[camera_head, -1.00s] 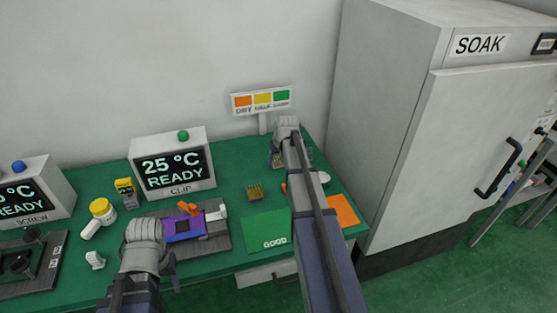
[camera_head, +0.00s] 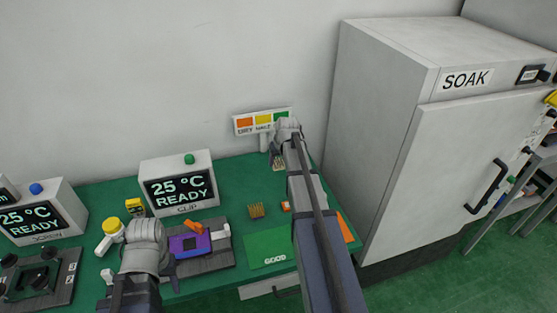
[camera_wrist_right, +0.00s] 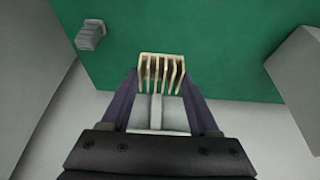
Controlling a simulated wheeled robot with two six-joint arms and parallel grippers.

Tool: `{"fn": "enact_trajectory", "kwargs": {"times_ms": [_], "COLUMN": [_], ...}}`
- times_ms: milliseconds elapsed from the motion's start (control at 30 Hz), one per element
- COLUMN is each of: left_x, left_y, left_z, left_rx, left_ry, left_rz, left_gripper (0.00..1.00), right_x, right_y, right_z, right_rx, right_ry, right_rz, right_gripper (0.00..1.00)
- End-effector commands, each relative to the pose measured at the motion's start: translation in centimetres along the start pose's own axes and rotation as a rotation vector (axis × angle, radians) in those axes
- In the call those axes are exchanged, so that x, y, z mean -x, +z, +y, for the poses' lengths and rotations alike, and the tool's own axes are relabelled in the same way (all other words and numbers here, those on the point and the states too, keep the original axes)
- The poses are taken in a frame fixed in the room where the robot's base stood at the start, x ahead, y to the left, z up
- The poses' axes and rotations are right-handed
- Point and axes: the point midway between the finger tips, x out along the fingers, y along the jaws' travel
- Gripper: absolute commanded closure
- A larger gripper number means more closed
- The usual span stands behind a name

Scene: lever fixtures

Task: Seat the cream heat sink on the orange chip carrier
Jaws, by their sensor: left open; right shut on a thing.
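The cream heat sink (camera_wrist_right: 160,72), with several upright fins, is held between the fingers of my right gripper (camera_wrist_right: 160,100). In the head view my right gripper (camera_head: 279,160) is near the table's back edge, by the sign post. A small orange piece (camera_head: 286,206) beside my right arm may be the orange chip carrier; the arm partly hides that area. An orange part (camera_head: 194,227) also sits on the purple board in the clip fixture. My left gripper (camera_head: 150,240) is open at the fixture's left side; its fingers are mostly hidden.
The clip fixture (camera_head: 215,257) and its display box (camera_head: 178,183) stand left of a finned gold block (camera_head: 256,210). A green GOOD mat (camera_head: 268,248) lies in front. The SOAK cabinet (camera_head: 400,150) stands right.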

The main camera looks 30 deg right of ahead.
Motion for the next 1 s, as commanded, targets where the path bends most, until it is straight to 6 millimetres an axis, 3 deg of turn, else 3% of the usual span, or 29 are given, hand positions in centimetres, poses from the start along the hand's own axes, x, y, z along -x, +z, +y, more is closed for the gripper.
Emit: {"fn": "enact_trajectory", "kwargs": {"times_ms": [433,1000], "left_x": [-1.0,-1.6], "left_y": [-0.1,-0.1], "left_z": [0.1,0.1], "left_rx": [0.000,0.000], "left_ry": [0.000,0.000], "left_rz": [0.000,0.000], "left_gripper": [0.50,0.50], "right_x": [3.6,3.2], "right_y": [11.4,12.0], "right_z": [-0.1,-0.1], "right_rx": [-0.001,0.000], "right_ry": [0.000,0.000], "right_rz": [0.000,0.000], "right_gripper": [0.94,0.94]}}
